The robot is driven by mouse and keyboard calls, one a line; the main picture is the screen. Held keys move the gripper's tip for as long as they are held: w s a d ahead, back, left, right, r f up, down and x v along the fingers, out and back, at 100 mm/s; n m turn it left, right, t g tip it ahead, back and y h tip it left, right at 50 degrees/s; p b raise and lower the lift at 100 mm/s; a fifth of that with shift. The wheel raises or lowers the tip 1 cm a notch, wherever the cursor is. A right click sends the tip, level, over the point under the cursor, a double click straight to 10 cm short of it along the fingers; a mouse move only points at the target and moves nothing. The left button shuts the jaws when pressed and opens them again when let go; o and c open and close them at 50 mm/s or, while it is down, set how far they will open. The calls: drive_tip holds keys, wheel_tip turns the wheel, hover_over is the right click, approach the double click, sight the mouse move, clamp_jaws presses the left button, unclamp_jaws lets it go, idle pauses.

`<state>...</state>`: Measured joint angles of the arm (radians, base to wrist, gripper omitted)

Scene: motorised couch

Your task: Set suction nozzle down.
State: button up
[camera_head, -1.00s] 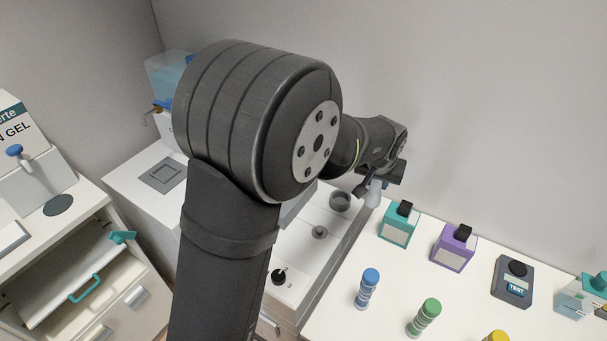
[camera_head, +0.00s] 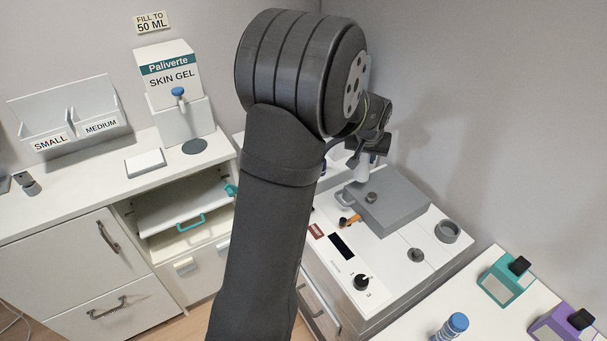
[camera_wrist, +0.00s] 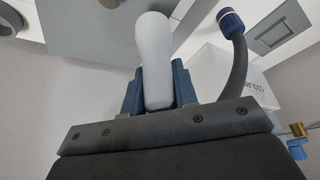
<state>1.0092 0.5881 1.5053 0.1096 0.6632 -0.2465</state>
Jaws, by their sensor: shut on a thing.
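The suction nozzle is a pale, smooth, rounded piece. It shows in the wrist view (camera_wrist: 154,58) between the two blue-grey fingers of my gripper (camera_wrist: 157,88), which is shut on it. In the head view my gripper (camera_head: 368,148) is partly hidden by my arm, and the nozzle (camera_head: 363,170) hangs below it. The nozzle is above the back of the white counter unit, behind the grey lidded box (camera_head: 385,202). I cannot tell how high it is.
The white unit carries a grey ring holder (camera_head: 448,231), a dark knob (camera_head: 362,282), a small grey peg (camera_head: 416,255) and an orange lever (camera_head: 352,219). A dark hose with a blue end (camera_wrist: 232,22) stands beside the nozzle. Teal and purple boxes stand right.

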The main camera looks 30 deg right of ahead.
drive_tip(key=w+a+n, duration=0.2)
drive_tip(key=w+a, duration=0.6)
drive_tip(key=w, duration=0.2)
drive_tip(key=shift+t+y, duration=0.3)
drive_tip(key=shift+t, duration=0.1)
drive_tip(key=shift+w+a+f, duration=0.95)
drive_tip(key=shift+w+f, duration=0.8)
drive_tip(key=shift+f, duration=0.1)
drive_tip(key=shift+w+a+f, duration=0.9)
drive_tip(key=shift+w+f, duration=0.9)
drive_tip(key=shift+w+a+f, duration=0.95)
drive_tip(key=shift+w+f, duration=0.8)
drive_tip(key=shift+f, duration=0.1)
drive_tip(key=shift+f, duration=0.15)
drive_tip(key=o, duration=1)
drive_tip(key=shift+s+r, duration=0.1)
drive_tip(key=shift+r, duration=0.35)
drive_tip(key=v, duration=1.1)
drive_tip(key=shift+r, duration=0.2)
